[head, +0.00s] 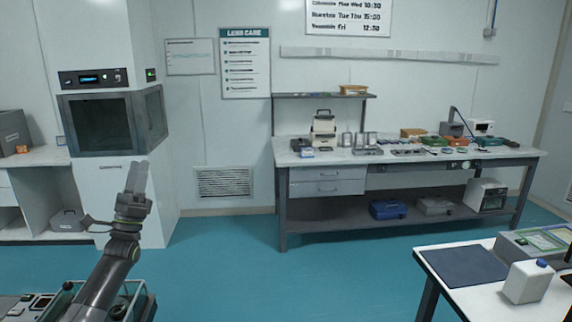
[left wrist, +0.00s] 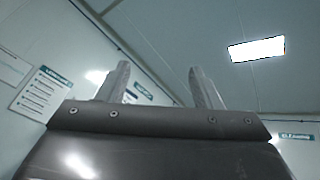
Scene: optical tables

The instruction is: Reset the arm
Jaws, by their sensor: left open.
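My left gripper (head: 137,178) is raised in the lower left of the head view, its fingers pointing up in front of a white cabinet. In the left wrist view its two fingers (left wrist: 160,88) stand apart with nothing between them, so it is open and empty. Behind them that view shows only walls, signs and the ceiling with a lit lamp (left wrist: 256,49). My left arm rises from the bottom edge of the head view. My right gripper is in neither view.
A long workbench (head: 325,187) with instruments stands at the back wall. A white table (head: 467,294) at lower right holds a dark mat (head: 464,267) and a white bottle (head: 527,282). A cabinet with a dark window (head: 102,124) stands at left. The teal floor (head: 300,275) between is clear.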

